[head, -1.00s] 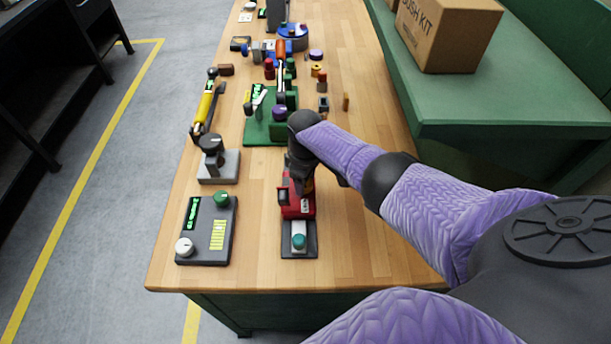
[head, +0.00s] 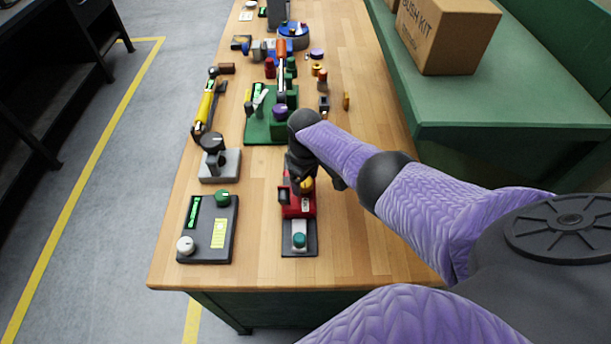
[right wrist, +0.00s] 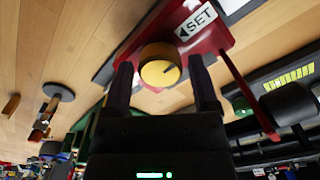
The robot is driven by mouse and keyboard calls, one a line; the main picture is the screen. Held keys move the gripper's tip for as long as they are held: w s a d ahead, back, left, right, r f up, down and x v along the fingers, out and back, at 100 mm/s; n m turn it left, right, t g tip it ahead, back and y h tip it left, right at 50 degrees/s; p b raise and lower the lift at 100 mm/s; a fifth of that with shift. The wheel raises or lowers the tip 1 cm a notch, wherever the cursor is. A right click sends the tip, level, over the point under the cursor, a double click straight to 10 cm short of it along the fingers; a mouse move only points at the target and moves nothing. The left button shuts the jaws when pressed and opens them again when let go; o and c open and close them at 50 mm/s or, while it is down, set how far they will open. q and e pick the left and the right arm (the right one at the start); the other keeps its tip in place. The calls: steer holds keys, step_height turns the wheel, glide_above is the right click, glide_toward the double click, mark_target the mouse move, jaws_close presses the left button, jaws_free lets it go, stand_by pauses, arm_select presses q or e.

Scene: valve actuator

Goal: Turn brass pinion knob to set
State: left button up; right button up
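The brass pinion knob (right wrist: 160,66) is a round yellow knob with a short dark line on its face. It stands on a red valve actuator body, which shows in the head view (head: 298,208). A white SET label (right wrist: 196,21) with an arrow is on the red part beside the knob. My right gripper (right wrist: 162,75) is open, with one dark finger on each side of the knob. Narrow gaps seem to show between fingers and knob. In the head view the gripper hides part of the actuator. My left gripper is not in view.
A dark base with a teal knob (head: 299,239) is at the near end of the actuator. A grey control box (head: 208,230) and a grey block with a black knob (head: 220,165) are to the left. A green fixture (head: 262,128) stands behind. Bare wood lies to the right.

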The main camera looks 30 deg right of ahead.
steer(key=shift+o, duration=0.7)
